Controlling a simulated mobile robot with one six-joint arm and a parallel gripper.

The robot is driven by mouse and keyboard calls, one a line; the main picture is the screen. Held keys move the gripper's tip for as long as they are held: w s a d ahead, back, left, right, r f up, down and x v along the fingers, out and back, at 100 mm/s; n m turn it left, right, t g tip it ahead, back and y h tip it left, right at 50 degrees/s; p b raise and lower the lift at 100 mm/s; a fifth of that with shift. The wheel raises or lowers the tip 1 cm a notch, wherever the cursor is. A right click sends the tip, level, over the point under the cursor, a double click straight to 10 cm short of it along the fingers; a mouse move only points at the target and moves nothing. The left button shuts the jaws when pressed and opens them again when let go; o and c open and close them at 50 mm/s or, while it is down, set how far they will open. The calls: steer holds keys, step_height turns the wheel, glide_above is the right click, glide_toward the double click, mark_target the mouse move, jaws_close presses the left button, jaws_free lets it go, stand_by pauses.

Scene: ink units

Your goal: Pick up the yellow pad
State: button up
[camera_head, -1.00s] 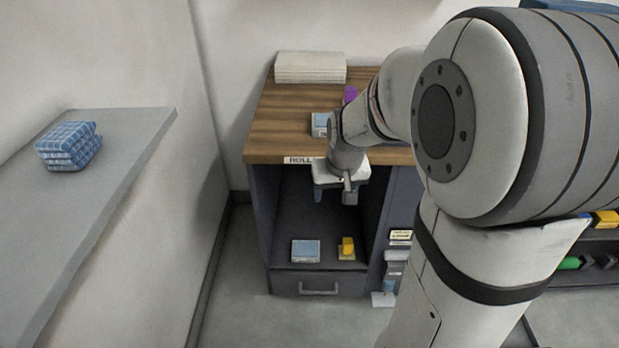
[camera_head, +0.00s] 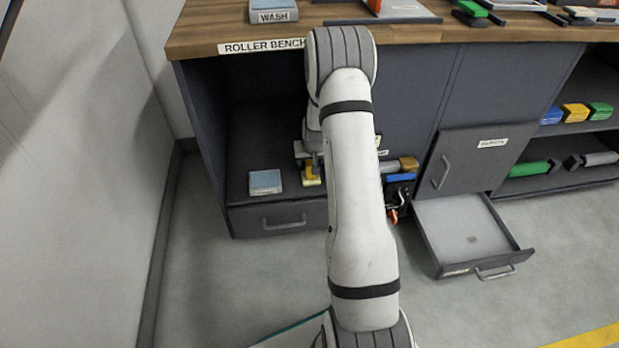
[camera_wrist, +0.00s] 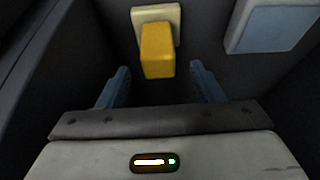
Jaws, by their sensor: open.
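The yellow pad (camera_wrist: 157,50) is a small block on a pale square base (camera_wrist: 157,14) in the wrist view. In the head view the yellow pad (camera_head: 312,173) sits inside the open cubby of the roller bench, partly hidden by my wrist. My gripper (camera_wrist: 160,80) is open. Its two blue fingers are on either side of the line to the pad, with the pad ahead between them and apart from both. In the head view my gripper's fingers are largely hidden behind my arm.
A blue-topped block (camera_head: 265,182) lies left of the pad in the cubby; it is at upper right in the wrist view (camera_wrist: 275,22). The cubby wall (camera_head: 204,130) is further left. An open drawer (camera_head: 470,235) juts out at right.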

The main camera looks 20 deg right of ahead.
mark_target(311, 163)
steer(key=b+x, duration=0.2)
steer(key=x, duration=0.2)
steer(key=shift+w+f+b, duration=0.1)
steer(key=shift+f+b, duration=0.2)
steer(key=shift+w+d+f, duration=0.15)
steer(key=shift+w+f, duration=0.1)
steer(key=shift+f, duration=0.15)
steer(key=shift+r, duration=0.1)
steer(key=c, duration=1.2)
steer(key=shift+o, duration=0.2)
steer(key=shift+r, duration=0.15)
step_height(311, 163, up, 10)
steer(key=p, duration=0.4)
